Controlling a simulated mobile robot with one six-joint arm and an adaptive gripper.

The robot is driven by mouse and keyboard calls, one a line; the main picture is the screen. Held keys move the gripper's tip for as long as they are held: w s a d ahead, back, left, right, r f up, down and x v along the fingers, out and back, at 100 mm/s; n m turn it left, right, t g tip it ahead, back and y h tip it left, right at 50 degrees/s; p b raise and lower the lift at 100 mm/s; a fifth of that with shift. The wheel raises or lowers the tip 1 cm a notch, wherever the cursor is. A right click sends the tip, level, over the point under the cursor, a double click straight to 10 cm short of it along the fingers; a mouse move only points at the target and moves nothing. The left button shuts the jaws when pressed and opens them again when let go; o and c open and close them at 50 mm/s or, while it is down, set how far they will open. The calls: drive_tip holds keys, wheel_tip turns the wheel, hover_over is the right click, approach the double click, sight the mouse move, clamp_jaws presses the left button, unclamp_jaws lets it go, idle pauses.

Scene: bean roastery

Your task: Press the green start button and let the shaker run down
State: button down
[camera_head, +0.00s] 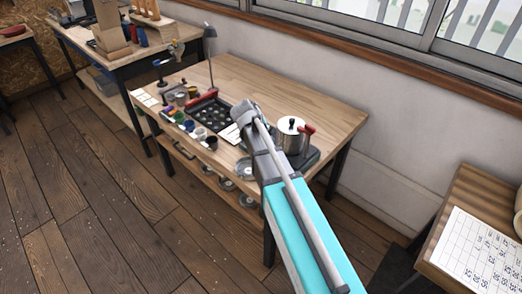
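I cannot make out a green start button in the head view. A silver round vessel (291,138) with a lid and a dark knob stands on a dark base (305,160) at the right end of the wooden table; whether it is the shaker, I cannot tell. A red part shows at its right side. My arm reaches up from the lower right, left of the vessel. My gripper (243,109) is over the table's middle, close to a dark tray. Its fingers are too small and partly hidden to tell open from shut.
The wooden table (258,83) carries a dark tray (208,112) with round cups, several small coloured jars (190,126) and a grey lamp (210,52). Round pans lie on the lower shelf. A side table with a printed sheet (482,255) stands at the right. The floor at left is clear.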

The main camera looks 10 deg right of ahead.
drive_tip(key=shift+t+h, duration=0.3)
drive_tip(key=shift+t, duration=0.2)
drive_tip(key=w, duration=0.2)
drive_tip(key=w+a, duration=0.1)
drive_tip(key=w, duration=0.1)
drive_tip(key=shift+r+b, duration=0.1)
drive_tip(key=shift+b, duration=0.2)
drive_tip(key=shift+s, duration=0.1)
wheel_tip(320, 180, down, 8)
drive_tip(key=b, duration=0.7)
drive_tip(key=shift+d+r+b, duration=0.1)
drive_tip(key=shift+r+b, duration=0.05)
drive_tip(key=shift+b, duration=0.15)
drive_tip(key=shift+f+b, duration=0.6)
drive_tip(key=shift+f, duration=0.15)
drive_tip(key=shift+f+b, duration=0.25)
drive_tip(key=shift+b, duration=0.15)
